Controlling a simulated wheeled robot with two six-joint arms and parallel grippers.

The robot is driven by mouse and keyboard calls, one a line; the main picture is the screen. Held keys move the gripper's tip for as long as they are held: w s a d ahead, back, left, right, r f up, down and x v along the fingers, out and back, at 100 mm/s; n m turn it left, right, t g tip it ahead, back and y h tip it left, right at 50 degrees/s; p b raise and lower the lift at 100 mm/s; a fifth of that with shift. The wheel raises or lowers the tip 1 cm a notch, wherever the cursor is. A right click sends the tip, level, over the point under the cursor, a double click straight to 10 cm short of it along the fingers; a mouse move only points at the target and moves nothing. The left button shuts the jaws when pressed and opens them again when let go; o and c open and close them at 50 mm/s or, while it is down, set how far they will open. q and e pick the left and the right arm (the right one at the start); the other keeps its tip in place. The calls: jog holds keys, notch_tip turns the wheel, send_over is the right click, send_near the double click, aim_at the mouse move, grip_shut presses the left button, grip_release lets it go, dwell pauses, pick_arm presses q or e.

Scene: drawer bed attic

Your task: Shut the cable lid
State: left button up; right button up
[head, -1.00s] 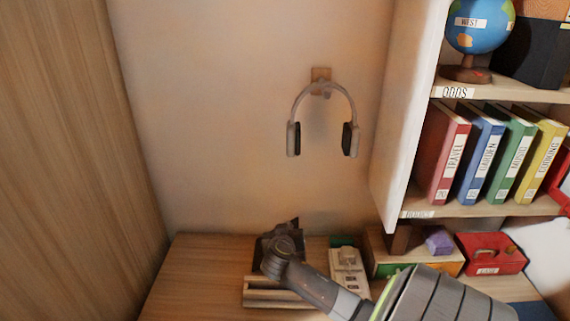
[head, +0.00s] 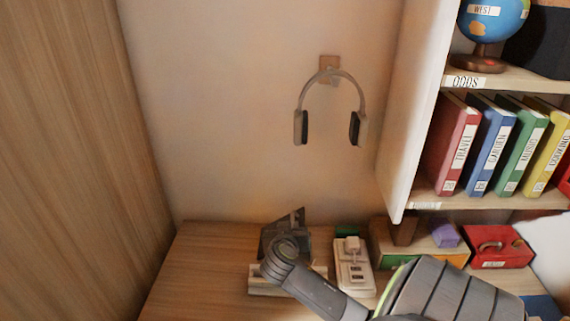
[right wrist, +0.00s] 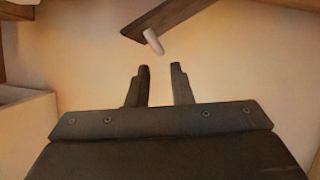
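In the head view my right arm comes in from the lower right. Its dark gripper (head: 283,235) is over the back of the desk, above a pale wooden box or ledge (head: 262,284) that the arm partly covers. I cannot tell for sure which part is the cable lid. In the right wrist view the two fingers of the right gripper (right wrist: 159,84) stand apart with nothing between them. Beyond the fingertips is a tilted dark brown bar (right wrist: 165,14) with a pale peg (right wrist: 153,41), apart from the fingers. My left gripper is out of view.
A white power strip (head: 355,282) with a plug stands right of the box. A drawer unit (head: 420,258) and a red case (head: 500,256) are further right, below the bookshelf (head: 490,199). Headphones (head: 330,75) hang on the wall. The desk's left part (head: 200,270) is clear.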

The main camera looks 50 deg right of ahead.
jog(key=b+v, duration=0.1)
jog(key=v, duration=1)
jog(key=shift+f, duration=0.1)
jog(key=shift+c, duration=0.3)
